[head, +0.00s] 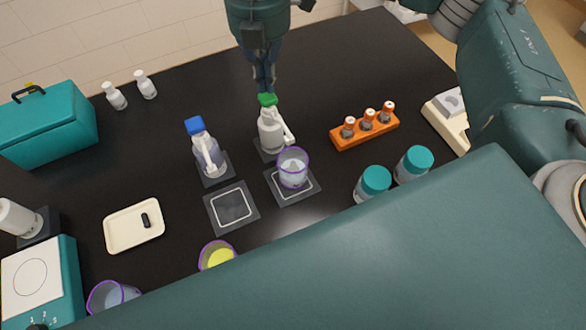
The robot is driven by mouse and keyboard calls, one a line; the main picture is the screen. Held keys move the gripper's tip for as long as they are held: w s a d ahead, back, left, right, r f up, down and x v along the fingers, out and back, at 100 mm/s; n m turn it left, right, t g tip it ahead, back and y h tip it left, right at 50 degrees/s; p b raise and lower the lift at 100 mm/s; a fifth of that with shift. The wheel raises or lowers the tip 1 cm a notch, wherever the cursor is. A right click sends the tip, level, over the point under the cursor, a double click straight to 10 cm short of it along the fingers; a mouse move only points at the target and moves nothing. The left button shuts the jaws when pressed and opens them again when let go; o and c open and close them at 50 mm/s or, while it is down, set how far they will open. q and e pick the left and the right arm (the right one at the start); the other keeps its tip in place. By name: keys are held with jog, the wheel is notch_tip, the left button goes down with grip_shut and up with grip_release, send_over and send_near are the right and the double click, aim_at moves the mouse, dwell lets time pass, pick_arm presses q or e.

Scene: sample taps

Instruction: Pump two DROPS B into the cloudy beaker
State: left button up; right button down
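A white pump bottle with a green head (270,130) stands on a dark pad, its spout pointing toward a purple-rimmed beaker (293,170). This beaker holds pale, cloudy-looking liquid and stands on a dark square mat. A second pump bottle with a blue head (207,155) stands to the left, behind an empty mat (231,207). I cannot read a DROPS B label on either bottle. My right gripper (264,86) points down with its fingers together, directly over the green head; its tips are at or just above it, contact unclear. My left gripper is not in view.
A yellow-liquid beaker (218,257) and another beaker (112,297) are at the front, partly hidden by my arm. An orange vial rack (365,131) and teal-lidded jars (374,184) stand right. A cream tray (134,226) and teal box (48,125) are left.

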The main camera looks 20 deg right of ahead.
jog(key=shift+r, duration=0.15)
jog(key=shift+r+p, duration=1.4)
jog(key=shift+r, duration=1.5)
